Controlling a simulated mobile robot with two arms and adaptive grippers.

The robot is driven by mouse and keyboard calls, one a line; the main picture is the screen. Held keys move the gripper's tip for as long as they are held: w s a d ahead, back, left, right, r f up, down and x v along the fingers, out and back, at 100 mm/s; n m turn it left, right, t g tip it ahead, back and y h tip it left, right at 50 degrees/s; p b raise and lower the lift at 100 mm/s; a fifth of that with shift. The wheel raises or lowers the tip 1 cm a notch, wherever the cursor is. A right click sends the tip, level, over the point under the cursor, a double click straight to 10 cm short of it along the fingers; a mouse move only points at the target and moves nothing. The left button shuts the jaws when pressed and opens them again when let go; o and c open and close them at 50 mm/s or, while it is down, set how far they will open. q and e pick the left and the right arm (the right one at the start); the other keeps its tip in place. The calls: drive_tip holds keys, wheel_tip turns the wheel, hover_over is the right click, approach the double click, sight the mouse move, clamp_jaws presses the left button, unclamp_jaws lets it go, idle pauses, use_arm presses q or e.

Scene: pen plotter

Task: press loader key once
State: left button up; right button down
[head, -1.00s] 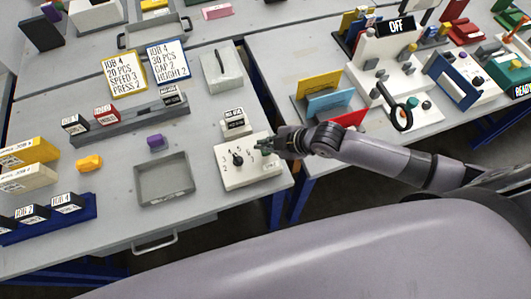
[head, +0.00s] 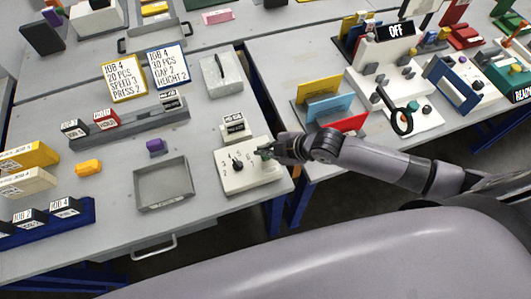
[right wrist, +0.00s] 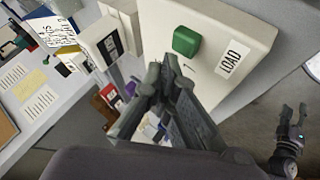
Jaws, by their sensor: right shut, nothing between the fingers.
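The loader is a white box (head: 262,181) with a black knob (head: 237,166) on its top, near the front right edge of the left table. The right wrist view shows the green key (right wrist: 186,41) on the box, beside a LOAD label (right wrist: 230,58). My right gripper (head: 266,152) is over the box's right side and hides most of the key in the head view. In the wrist view its fingertips (right wrist: 166,66) are shut and empty, close beside the key; I cannot tell whether they touch it. A dark gripper (right wrist: 290,140), apparently my left, hangs at the wrist view's lower right.
A small labelled block (head: 234,127) stands behind the box. A grey tray (head: 163,202) lies to its left. A grey box (head: 222,75) stands further back. A gap separates this table from the right one, which holds coloured cards (head: 330,107) and a machine reading OFF.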

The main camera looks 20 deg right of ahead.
drive_tip(key=shift+f, duration=0.15)
idle(0.4)
drive_tip(key=shift+f, duration=0.3)
drive_tip(key=shift+f+b, duration=0.45)
drive_tip(key=shift+f, duration=0.1)
idle(0.6)
drive_tip(key=shift+r, duration=0.1)
drive_tip(key=shift+r+p, duration=0.9)
drive_tip(key=shift+p, duration=0.05)
wheel_tip(320, 180, up, 5)
drive_tip(key=p, duration=0.5)
